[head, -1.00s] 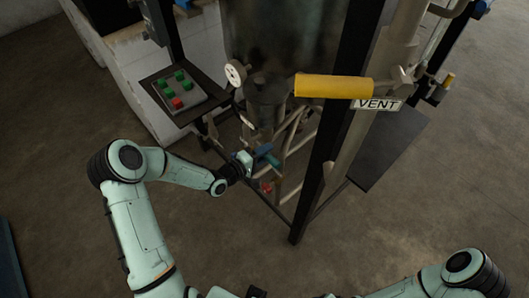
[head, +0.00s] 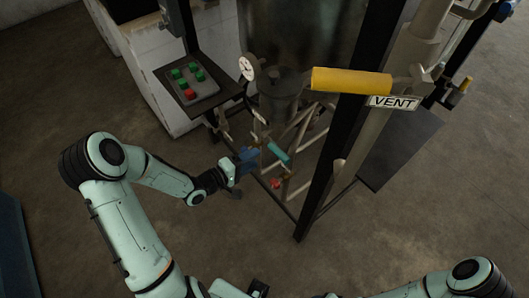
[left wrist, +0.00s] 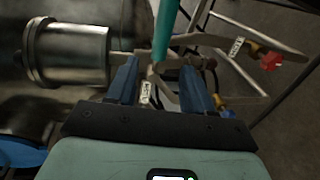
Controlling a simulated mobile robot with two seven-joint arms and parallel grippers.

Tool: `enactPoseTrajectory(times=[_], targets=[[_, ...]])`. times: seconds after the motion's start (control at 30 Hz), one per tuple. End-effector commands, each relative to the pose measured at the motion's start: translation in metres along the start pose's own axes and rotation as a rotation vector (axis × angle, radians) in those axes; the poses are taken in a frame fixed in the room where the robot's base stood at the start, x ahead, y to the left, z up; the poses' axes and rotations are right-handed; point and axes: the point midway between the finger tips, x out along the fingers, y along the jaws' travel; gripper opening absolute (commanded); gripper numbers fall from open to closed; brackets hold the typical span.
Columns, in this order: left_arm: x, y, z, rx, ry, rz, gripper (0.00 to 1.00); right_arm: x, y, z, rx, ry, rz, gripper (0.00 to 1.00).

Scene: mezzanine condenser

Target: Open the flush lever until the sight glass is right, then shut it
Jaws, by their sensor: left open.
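A teal lever (head: 279,154) sits low on the pipework under the vessel; I cannot read a label on it in the head view. In the left wrist view the teal lever (left wrist: 164,28) rises from a fitting just beyond my fingers. My left gripper (head: 248,159) is open, with its blue fingers to the left of the lever and apart from it. In the left wrist view nothing is held between the fingers of the left gripper (left wrist: 160,82). My right gripper is out of view. I cannot pick out the sight glass for certain.
A yellow handle (head: 351,81) with a VENT plate (head: 393,102) crosses above, near a dark frame post (head: 333,165). A button box (head: 191,83) and a round gauge (head: 247,68) are at upper left. A red handle (left wrist: 271,61) is close by. Floor in front is clear.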

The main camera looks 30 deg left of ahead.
Motion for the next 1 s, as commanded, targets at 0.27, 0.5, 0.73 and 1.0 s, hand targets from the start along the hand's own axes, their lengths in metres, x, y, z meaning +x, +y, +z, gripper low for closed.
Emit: enactPoseTrajectory(times=[0.27,0.5,0.73,1.0], targets=[[-0.031,0.001,0.0,0.0,-0.001,0.001,0.52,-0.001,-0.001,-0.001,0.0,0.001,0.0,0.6],[-0.033,0.001,0.001,-0.002,-0.001,0.002,0.52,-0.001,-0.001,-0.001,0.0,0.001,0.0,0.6],[-0.033,0.001,0.001,-0.001,-0.001,0.002,0.52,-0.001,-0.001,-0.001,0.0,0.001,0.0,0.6],[-0.021,-0.024,0.008,0.018,0.013,-0.067,0.52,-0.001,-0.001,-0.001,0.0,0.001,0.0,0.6]])
